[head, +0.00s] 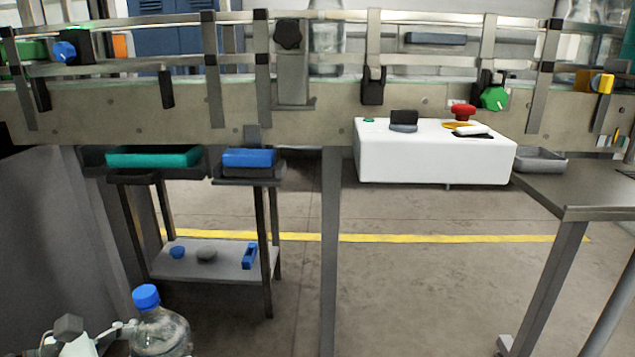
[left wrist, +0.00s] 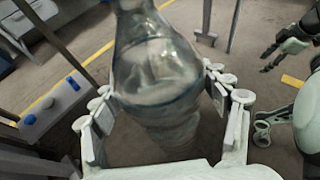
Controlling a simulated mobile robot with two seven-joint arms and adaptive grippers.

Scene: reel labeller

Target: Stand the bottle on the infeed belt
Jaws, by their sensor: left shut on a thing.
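A clear bottle with a blue cap (head: 160,322) is at the lower left of the head view, upright, its lower part cut off by the frame. My left gripper (left wrist: 165,105) is shut on it, with fingers on both sides of its body in the left wrist view. The conveyor with the belt (head: 190,108) runs across the top of the head view, behind and above the bottle. Its belt surface shows only as a thin strip behind the rails. Part of my right gripper seems to show at the right of the left wrist view; its opening is unclear.
Rails and posts (head: 262,70) line the conveyor's near side. Another clear bottle (head: 326,45) stands behind them. Below are a small shelf stand (head: 215,262), a white box-shaped unit (head: 435,160) and a metal table (head: 585,190). The middle floor is clear apart from a support leg (head: 331,250).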

